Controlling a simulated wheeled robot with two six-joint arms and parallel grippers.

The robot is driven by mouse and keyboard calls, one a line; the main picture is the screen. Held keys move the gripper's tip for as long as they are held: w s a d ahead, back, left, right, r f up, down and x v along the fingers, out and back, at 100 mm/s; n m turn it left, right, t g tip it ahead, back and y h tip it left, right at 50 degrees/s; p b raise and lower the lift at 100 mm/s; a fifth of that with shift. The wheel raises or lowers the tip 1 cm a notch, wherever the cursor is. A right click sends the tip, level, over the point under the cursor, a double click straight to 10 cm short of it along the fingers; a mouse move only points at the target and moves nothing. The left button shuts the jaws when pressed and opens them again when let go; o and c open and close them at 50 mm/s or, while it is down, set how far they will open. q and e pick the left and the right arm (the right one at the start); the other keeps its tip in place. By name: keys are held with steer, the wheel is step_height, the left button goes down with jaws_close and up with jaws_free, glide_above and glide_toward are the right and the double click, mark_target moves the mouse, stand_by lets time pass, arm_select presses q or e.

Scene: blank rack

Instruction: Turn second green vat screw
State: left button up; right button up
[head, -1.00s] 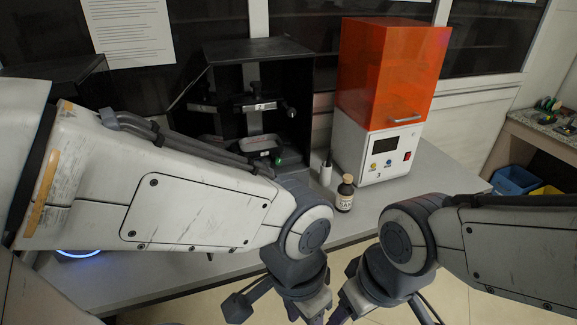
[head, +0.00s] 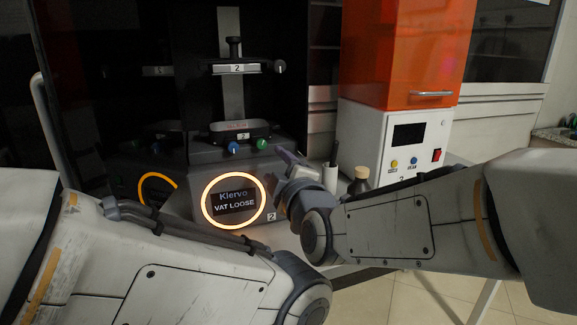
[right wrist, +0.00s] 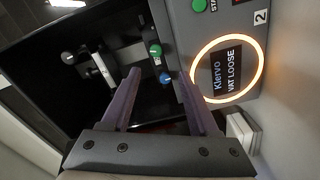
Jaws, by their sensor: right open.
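The green vat screw (head: 261,144) is a round knob at the right front of the vat (head: 240,130) on the machine labelled 2. A blue screw (head: 233,147) sits to its left. In the right wrist view the green screw (right wrist: 155,50) and blue screw (right wrist: 166,77) lie beyond the fingertips. My right gripper (head: 288,157) is open and empty, just right of the green screw and apart from it. Its two purple fingers (right wrist: 160,80) show in the wrist view. My left gripper is out of view; only its arm shows at lower left.
The machine's screen (head: 234,201) reads "Klervo VAT LOOSE" inside a lit orange ring. A green start button (right wrist: 198,4) is beside it. A build-head bar (head: 236,68) hangs above the vat. A brown bottle (head: 360,180) and an orange-topped white unit (head: 395,140) stand right.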

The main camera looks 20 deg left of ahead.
mark_target(262, 145)
steer(key=x, duration=1.1)
steer(key=shift+w+d+r, duration=0.1)
steer(key=shift+d+r, duration=0.05)
steer(key=shift+r, duration=0.2)
jaws_close()
